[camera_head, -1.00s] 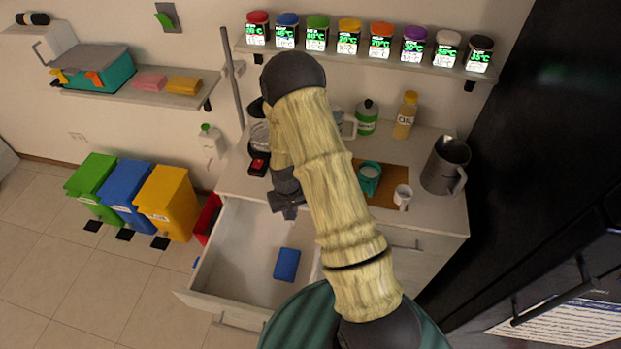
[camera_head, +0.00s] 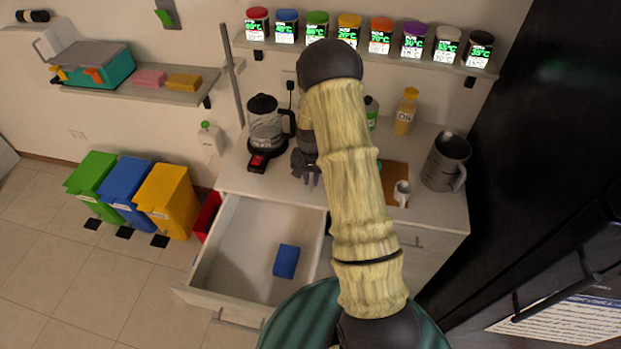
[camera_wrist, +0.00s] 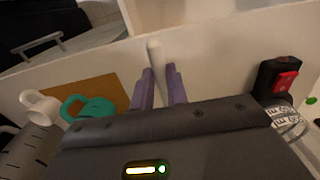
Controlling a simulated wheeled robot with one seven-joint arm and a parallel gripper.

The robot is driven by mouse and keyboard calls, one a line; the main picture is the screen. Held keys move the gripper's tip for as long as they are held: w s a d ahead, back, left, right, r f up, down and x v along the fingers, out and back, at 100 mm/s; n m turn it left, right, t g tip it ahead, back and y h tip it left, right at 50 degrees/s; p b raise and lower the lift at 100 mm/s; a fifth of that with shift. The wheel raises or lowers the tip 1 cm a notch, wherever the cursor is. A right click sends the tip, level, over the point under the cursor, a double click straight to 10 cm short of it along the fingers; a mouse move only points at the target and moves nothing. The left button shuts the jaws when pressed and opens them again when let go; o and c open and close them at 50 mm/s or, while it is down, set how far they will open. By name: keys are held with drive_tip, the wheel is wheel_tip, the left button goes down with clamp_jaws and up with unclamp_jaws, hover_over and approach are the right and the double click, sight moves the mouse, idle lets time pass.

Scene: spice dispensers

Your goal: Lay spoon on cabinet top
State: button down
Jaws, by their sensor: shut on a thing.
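My gripper (camera_head: 308,180) is above the front part of the white cabinet top (camera_head: 440,212), right of the coffee maker. In the wrist view its purple fingers (camera_wrist: 160,90) are shut on a pale, slender spoon (camera_wrist: 155,60). The spoon's visible end points away from my palm, toward the cabinet's front edge. Its other end is hidden by my gripper. Whether the spoon touches the cabinet top cannot be told. The spoon cannot be made out in the head view.
The coffee maker (camera_head: 266,128) with its red switch (camera_wrist: 287,82) stands close by. A white cup (camera_head: 402,192), a teal mug (camera_wrist: 92,110), a brown board (camera_head: 394,175) and a grey pitcher (camera_head: 446,162) are on the other side. The open drawer (camera_head: 235,262) holds a blue block (camera_head: 286,262).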

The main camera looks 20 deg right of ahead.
sight(311, 197)
drive_tip(key=shift+f+b, duration=1.85)
drive_tip(key=shift+f, duration=1.15)
drive_tip(key=c, duration=1.3)
unclamp_jaws()
wheel_tip(311, 197, up, 17)
drive_tip(key=b, duration=0.3)
drive_tip(key=shift+r, duration=0.2)
